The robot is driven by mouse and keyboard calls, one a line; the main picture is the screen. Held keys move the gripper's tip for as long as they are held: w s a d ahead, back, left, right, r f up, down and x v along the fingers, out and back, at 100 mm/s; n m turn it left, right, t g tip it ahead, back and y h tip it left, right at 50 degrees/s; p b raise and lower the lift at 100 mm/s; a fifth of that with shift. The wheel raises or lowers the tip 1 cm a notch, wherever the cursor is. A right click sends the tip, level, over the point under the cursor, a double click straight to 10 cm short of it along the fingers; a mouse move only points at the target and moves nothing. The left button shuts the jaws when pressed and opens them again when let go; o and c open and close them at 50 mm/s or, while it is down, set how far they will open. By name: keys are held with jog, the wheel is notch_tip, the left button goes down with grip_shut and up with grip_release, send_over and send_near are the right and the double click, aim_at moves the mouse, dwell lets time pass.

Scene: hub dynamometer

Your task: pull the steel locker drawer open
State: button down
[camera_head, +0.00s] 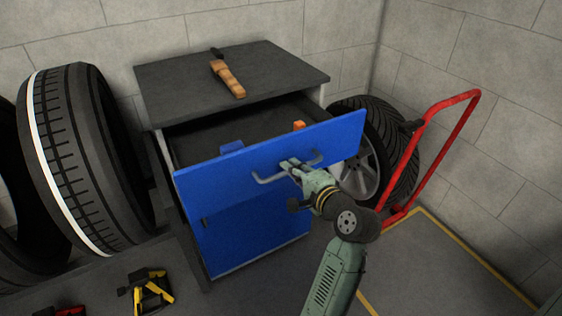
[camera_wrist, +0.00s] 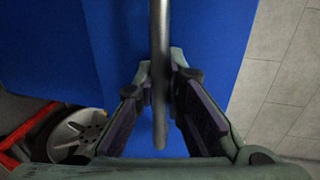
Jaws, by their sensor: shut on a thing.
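The steel locker has a dark grey top (camera_head: 285,72) and blue fronts. Its upper drawer (camera_head: 341,137) stands well out from the body, so its dark inside shows. A blue item (camera_head: 232,147) and a small orange item (camera_head: 299,125) show inside the drawer. A grey bar handle (camera_head: 268,179) runs along the drawer front. My gripper (camera_head: 291,166) is at the handle and shut on it. In the wrist view the handle bar (camera_wrist: 160,70) runs between the two fingers (camera_wrist: 161,85), in front of the blue drawer face. The lower blue door (camera_head: 250,232) is closed.
A wooden-handled tool (camera_head: 229,80) lies on the locker top. Tyres stand to the left (camera_head: 85,150) and right (camera_head: 385,150). A red trolley frame (camera_head: 425,135) is at the right. A yellow-black tool (camera_head: 152,293) lies on a dark surface at lower left.

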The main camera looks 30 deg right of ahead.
jog(key=f+p+v, duration=0.2)
jog(key=v, duration=0.7)
jog(key=shift+s, duration=0.5)
jog(key=c, duration=1.7)
grip_release()
jog(key=shift+o, duration=0.2)
jog(key=v, duration=1.2)
jog(key=shift+s, duration=0.1)
